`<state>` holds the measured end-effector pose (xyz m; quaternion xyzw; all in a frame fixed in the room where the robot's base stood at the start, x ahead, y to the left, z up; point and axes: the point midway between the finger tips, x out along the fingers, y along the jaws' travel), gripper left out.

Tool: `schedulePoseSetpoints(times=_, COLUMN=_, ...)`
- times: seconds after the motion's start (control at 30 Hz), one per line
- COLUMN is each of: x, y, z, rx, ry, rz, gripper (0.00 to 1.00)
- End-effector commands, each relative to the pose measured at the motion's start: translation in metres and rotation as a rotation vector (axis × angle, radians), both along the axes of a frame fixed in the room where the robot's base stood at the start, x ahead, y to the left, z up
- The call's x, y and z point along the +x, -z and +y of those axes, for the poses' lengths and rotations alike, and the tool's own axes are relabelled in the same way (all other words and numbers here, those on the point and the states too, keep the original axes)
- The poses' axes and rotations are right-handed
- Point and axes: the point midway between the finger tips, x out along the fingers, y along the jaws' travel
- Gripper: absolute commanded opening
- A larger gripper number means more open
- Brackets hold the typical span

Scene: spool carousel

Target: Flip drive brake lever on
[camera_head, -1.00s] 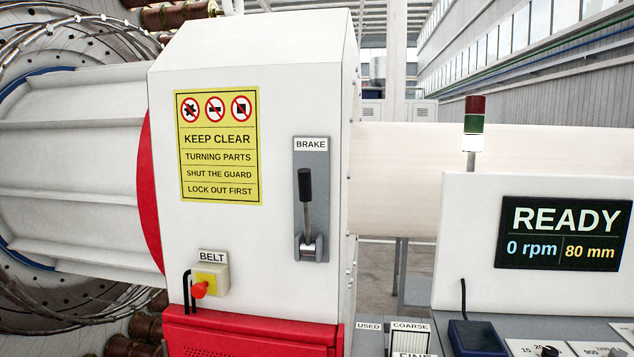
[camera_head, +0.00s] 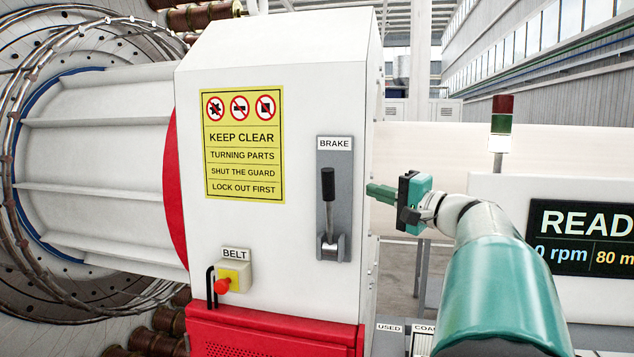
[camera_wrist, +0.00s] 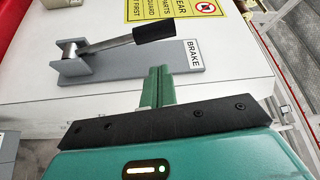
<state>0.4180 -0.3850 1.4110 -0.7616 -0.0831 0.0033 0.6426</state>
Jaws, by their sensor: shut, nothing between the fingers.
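The brake lever (camera_head: 328,205) is a metal rod with a black handle on a grey plate (camera_head: 344,165) under a BRAKE label, on the white machine housing. In the head view its handle points up. The wrist view shows the lever (camera_wrist: 112,42) with its black handle (camera_wrist: 154,31) tilted out from the plate (camera_wrist: 140,66). My gripper (camera_head: 370,190) is to the right of the lever, fingers pointing left at handle height. In the wrist view my gripper's fingers (camera_wrist: 158,72) are together and empty, beside the plate's edge. I see no contact with the lever.
Below left of the lever is a BELT switch (camera_head: 235,278) with a red knob. A yellow warning sign (camera_head: 243,145) is on the housing. The large wheel (camera_head: 60,180) stands at left. A display (camera_head: 580,237) is at right, partly behind my arm.

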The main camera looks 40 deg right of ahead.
Motion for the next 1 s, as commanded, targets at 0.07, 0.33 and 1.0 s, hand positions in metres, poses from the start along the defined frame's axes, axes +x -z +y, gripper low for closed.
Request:
schedulePoseSetpoints(times=0.07, x=0.0, y=-0.001, z=-0.001, rx=0.0, ry=0.001, rz=-0.005, gripper=0.0)
schedulePoseSetpoints(times=0.33, x=0.002, y=-0.001, z=0.001, rx=0.0, ry=-0.001, rz=-0.002, gripper=0.0)
schedulePoseSetpoints(times=1.0, x=0.095, y=-0.01, z=0.013, rx=0.001, ry=-0.001, rz=-0.001, gripper=0.0)
